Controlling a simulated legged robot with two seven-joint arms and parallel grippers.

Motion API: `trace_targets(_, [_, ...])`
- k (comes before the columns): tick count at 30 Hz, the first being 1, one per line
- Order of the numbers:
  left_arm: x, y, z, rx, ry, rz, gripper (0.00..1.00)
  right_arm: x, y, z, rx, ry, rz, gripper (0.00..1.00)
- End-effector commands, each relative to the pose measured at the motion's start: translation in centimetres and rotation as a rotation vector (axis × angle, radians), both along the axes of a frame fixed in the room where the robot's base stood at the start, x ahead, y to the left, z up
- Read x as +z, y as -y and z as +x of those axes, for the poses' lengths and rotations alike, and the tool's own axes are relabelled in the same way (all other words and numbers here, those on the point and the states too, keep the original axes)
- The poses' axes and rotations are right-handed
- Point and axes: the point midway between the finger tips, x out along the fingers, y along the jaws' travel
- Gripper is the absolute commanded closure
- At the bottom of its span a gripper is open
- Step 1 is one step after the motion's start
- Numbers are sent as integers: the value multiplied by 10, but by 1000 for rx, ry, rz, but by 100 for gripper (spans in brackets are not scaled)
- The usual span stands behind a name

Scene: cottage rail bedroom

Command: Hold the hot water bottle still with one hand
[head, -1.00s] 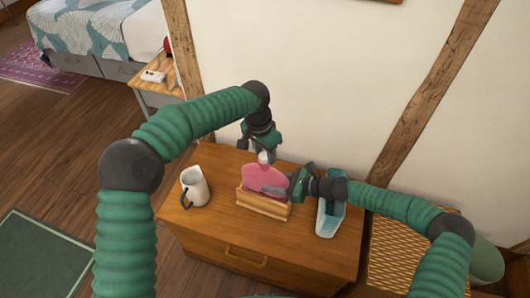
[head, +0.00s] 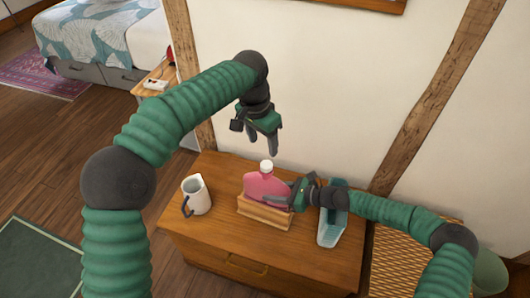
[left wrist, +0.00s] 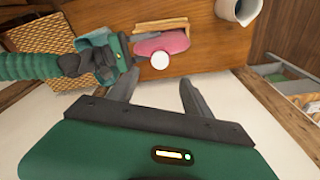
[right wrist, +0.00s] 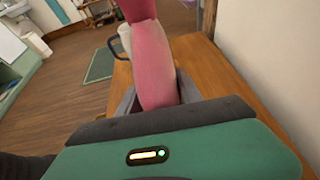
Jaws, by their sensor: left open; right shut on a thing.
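The pink hot water bottle (head: 265,187) with a white cap (head: 266,167) stands upright in a wooden stand (head: 264,213) on the cabinet top. My right gripper (head: 292,193) is shut on the bottle's right side; the right wrist view shows the pink body (right wrist: 155,70) between its fingers. My left gripper (head: 274,148) is open and empty above the bottle, apart from the cap. In the left wrist view the open fingers (left wrist: 157,92) point toward the white cap (left wrist: 160,60).
A white jug with a dark handle (head: 196,195) stands left of the stand on the wooden cabinet (head: 228,250). A pale teal tray-like item (head: 329,228) lies to the right, partly behind my right arm. A woven basket (head: 395,262) is beside the cabinet, and the wall is close behind.

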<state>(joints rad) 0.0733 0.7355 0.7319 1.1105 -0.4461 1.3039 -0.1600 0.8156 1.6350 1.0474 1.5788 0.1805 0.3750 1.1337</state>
Motion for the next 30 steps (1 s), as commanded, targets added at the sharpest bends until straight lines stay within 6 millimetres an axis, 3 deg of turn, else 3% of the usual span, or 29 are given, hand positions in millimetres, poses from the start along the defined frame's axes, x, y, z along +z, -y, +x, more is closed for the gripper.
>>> trace_targets(4, [13, -1, -2, -1, 0, 0, 42, 0, 1, 1, -2, 2, -1, 100])
trace_targets(12, [15, -1, -2, -1, -1, -1, 42, 0, 1, 1, -2, 2, -1, 100])
trace_targets(13, [15, -1, -2, -1, -1, -1, 42, 0, 1, 1, -2, 2, -1, 55])
trace_targets(18, [15, -1, -2, -1, -1, 0, 42, 0, 1, 1, -2, 1, 0, 33])
trace_targets(30, [17, -1, -2, -1, 0, 0, 42, 4, 7, -2, -1, 0, 0, 33])
